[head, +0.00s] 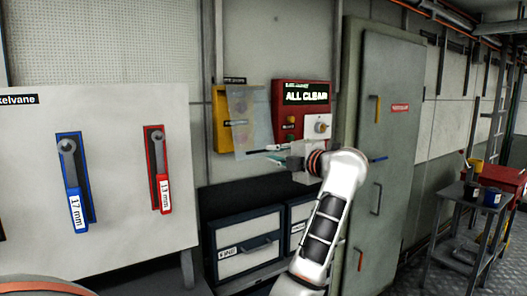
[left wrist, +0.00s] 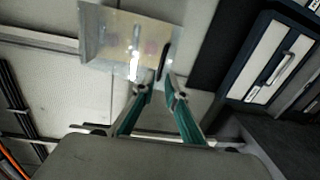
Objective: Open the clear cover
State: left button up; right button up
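The clear cover (head: 246,122) is a see-through panel in front of a yellow box (head: 221,118) on the wall. It stands at an angle out from the box, with its lower edge out toward me. My left gripper (head: 256,153) is at the cover's lower edge. In the left wrist view the cover (left wrist: 112,38) is just beyond the fingertips (left wrist: 155,89). The two green-sided fingers are apart with a gap between them. I cannot tell whether a finger touches the cover. My right gripper is not in view.
A red "ALL CLEAR" panel (head: 302,98) is right of the yellow box. Drawers (head: 247,243) are below. A grey cabinet door (head: 392,130) stands right. A board with blue (head: 75,180) and red (head: 158,170) handled wrenches is left. A cart (head: 470,197) stands far right.

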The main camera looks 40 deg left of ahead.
aim_at(263, 151)
pick_arm(q)
jog(key=p+x, duration=0.1)
jog(key=x, duration=0.3)
jog(key=shift+w+a, duration=0.2)
jog(key=shift+w, duration=0.05)
jog(key=shift+x, duration=1.05)
jog(key=shift+w+a+f, duration=0.15)
jog(key=shift+w+a, duration=0.05)
jog(key=shift+a, duration=0.3)
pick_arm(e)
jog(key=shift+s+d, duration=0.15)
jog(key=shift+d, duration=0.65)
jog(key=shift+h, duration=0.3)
pick_arm(q)
grip_shut()
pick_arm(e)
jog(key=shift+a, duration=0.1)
